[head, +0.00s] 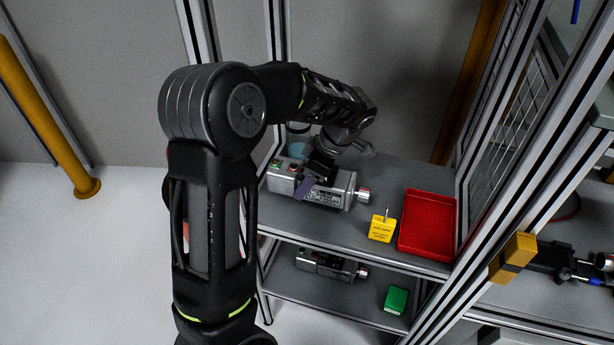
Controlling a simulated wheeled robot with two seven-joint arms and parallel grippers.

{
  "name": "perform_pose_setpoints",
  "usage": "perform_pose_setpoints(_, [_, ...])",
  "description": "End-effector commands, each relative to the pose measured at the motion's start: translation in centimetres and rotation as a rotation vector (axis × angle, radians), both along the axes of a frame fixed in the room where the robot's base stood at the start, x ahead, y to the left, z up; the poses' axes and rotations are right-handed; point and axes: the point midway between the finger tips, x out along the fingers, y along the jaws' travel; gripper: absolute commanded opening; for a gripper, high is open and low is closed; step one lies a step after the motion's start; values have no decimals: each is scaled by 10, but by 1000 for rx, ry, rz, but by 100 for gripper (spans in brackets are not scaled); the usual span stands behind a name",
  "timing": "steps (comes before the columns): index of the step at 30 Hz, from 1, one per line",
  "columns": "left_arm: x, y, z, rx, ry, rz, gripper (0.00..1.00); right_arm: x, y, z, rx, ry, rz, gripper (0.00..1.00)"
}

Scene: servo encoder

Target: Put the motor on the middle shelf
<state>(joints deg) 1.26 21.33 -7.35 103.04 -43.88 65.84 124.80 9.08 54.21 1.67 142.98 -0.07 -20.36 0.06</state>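A grey motor (338,190) with a silver shaft end at its right lies on the upper of the two shelves in view (370,234). My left gripper (312,180) is over the motor's middle, with a purplish finger against or just in front of its near side. The far finger is hidden, so I cannot tell whether it grips. A second, similar motor (330,265) lies on the lower shelf (345,301), partly hidden by the upper shelf. My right gripper is not in view.
Right of the upper motor are a yellow block (381,229) with a pin and a red tray (428,225). A green block (396,299) is on the lower shelf. Metal uprights (500,150) bound the rack. A yellow-and-black block (513,257) is at the right upright.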

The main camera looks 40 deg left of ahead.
Motion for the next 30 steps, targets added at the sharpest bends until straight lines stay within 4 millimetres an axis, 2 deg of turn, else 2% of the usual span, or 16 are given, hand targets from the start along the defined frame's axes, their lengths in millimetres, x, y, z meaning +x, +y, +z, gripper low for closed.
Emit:
perform_pose_setpoints(9, [0,0,-31,0,-1,-1,0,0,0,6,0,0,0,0])
perform_pose_setpoints(21, [1,0,-35,1,-3,-1,0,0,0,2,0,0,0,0])
perform_pose_setpoints(22, [0,0,-37,-1,1,-1,64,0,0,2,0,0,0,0])
perform_pose_setpoints(30, [-1,0,-36,0,1,-1,85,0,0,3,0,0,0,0])
